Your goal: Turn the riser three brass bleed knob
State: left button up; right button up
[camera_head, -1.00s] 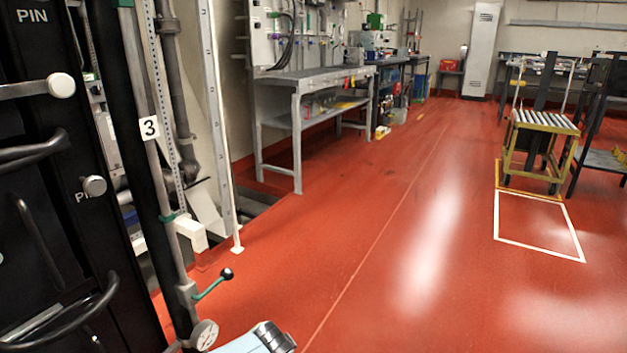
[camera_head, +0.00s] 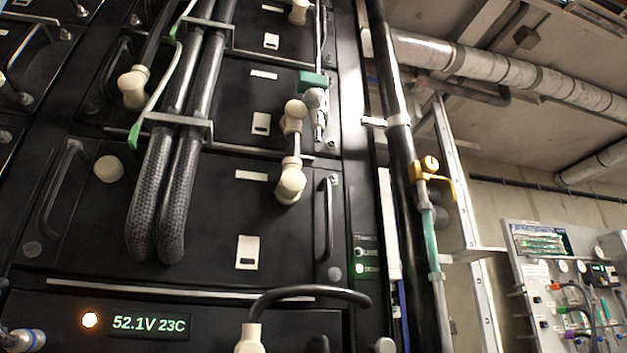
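A brass fitting with a small knob-like body and a curved lever (camera_head: 430,167) is mounted high on the black vertical riser pipe (camera_head: 392,75), right of the rack. A green-banded clear tube (camera_head: 430,235) runs down below it. No number label is readable on this riser now, so I cannot tell from this view alone that it is riser three. Neither of my grippers shows, and nothing is touching the brass fitting.
A black battery rack (camera_head: 215,215) with handles, cables and cream plugs fills the left. Its display (camera_head: 150,324) reads 52.1V 23C. Silver ducting (camera_head: 480,60) crosses the ceiling. A wall panel (camera_head: 565,280) with tubes stands at the lower right.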

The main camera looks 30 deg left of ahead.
aim_at(429, 165)
jog(key=i+l+u, duration=0.2)
jog(key=u, duration=0.3)
jog(key=i+l+u, duration=0.1)
jog(key=l+u, duration=0.7)
jog(key=u, duration=0.15)
jog(key=l+u, duration=0.5)
jog(key=i+j, duration=0.05)
